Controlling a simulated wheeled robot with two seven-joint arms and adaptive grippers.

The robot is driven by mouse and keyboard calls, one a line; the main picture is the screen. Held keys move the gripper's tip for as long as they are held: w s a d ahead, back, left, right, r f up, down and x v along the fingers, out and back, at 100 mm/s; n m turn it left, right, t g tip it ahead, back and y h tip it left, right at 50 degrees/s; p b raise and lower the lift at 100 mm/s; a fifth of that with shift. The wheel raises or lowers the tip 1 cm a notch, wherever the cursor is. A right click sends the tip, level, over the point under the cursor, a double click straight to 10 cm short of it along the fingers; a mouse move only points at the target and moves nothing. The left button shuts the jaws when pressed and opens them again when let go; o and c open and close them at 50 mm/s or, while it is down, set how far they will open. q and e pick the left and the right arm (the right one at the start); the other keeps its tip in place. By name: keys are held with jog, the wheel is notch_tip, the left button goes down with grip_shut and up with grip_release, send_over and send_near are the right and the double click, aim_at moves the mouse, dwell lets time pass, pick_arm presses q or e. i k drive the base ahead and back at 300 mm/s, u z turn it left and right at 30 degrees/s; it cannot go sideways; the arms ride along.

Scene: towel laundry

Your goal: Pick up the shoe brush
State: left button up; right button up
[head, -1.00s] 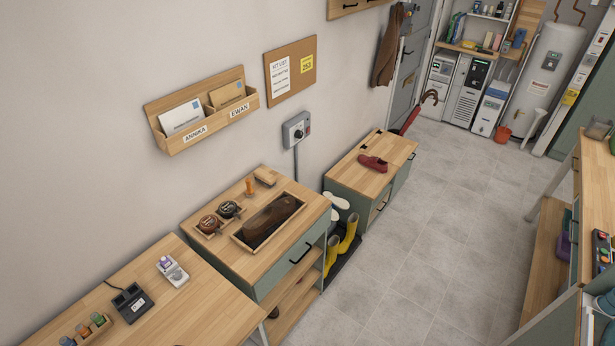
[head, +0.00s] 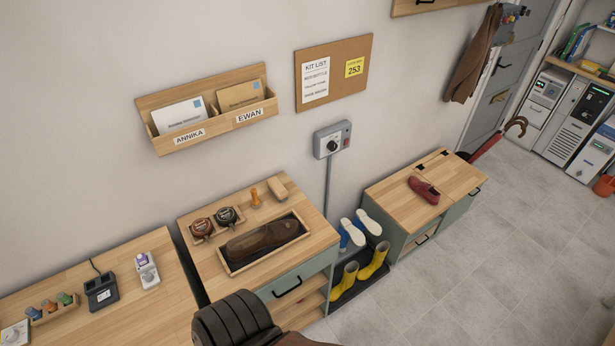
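The shoe brush looks to be the pale wooden block (head: 278,188) lying at the back right of the shoe-care cabinet top (head: 208,268), near the wall. In front of it a brown shoe (head: 262,240) lies in a shallow wooden tray (head: 234,268). A small orange-handled tool (head: 256,198) stands left of the block.
Yellow boots (head: 360,270) stand right of the cabinet. A red shoe (head: 423,190) lies on the right bench. Floor at right is clear.

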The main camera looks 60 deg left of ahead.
aim_at(279, 193)
jog(key=i, duration=1.95)
jog(key=u, duration=2.55)
